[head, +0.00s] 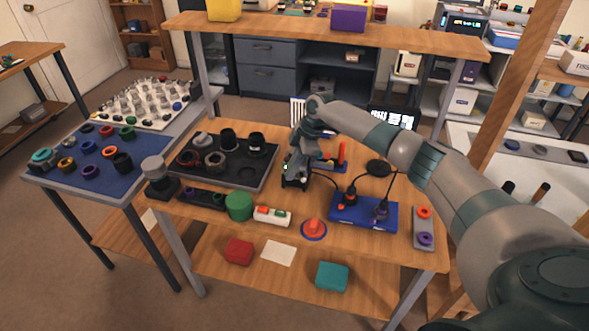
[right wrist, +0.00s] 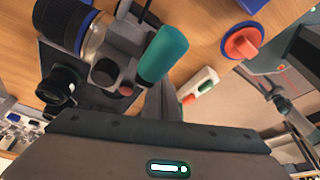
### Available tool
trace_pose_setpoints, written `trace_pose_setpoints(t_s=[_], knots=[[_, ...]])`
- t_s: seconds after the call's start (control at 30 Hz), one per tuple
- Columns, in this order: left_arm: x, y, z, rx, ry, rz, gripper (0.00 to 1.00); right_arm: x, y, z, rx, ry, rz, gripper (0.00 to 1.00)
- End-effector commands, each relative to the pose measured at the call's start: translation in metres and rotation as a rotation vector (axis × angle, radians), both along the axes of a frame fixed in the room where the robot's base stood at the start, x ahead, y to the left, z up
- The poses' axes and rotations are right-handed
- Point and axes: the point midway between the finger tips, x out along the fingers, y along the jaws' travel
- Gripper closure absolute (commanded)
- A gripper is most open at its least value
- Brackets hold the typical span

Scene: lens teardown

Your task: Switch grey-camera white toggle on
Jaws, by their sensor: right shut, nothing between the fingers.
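My right gripper (head: 293,182) reaches down to the middle of the bench in the head view, just right of the black lens tray. Its fingers (right wrist: 165,108) are shut and empty in the right wrist view. A grey boxy body (right wrist: 128,38), apparently the grey camera, lies beyond the fingertips there, beside a black ribbed lens barrel (right wrist: 64,22). In the head view my gripper hides most of that spot. I cannot make out the white toggle or its position, nor whether the fingers touch anything. My left gripper is in neither view.
The black tray (head: 262,168) holds several lenses. A green cylinder (head: 239,206), a white button box (head: 272,216) and an orange knob on a blue disc (head: 314,230) line the front edge. A blue box with cables (head: 345,212) stands right.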

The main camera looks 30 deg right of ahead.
Motion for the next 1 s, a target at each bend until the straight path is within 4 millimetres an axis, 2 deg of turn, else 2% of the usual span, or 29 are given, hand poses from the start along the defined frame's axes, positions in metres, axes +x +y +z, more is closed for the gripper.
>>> trace_pose_setpoints(t_s=[0.23,0.3,0.7,1.0], knots=[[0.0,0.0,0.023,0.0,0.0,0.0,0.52,0.0,0.031,0.01,0.002,0.001,-0.001,1.0],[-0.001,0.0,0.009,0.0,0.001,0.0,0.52,0.001,0.022,0.016,0.001,-0.004,-0.005,1.0],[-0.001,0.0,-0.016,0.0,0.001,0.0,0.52,-0.002,-0.001,0.08,0.0,-0.003,-0.004,1.0],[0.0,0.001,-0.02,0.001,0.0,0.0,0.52,-0.004,-0.008,0.099,0.0,-0.001,-0.004,1.0]])
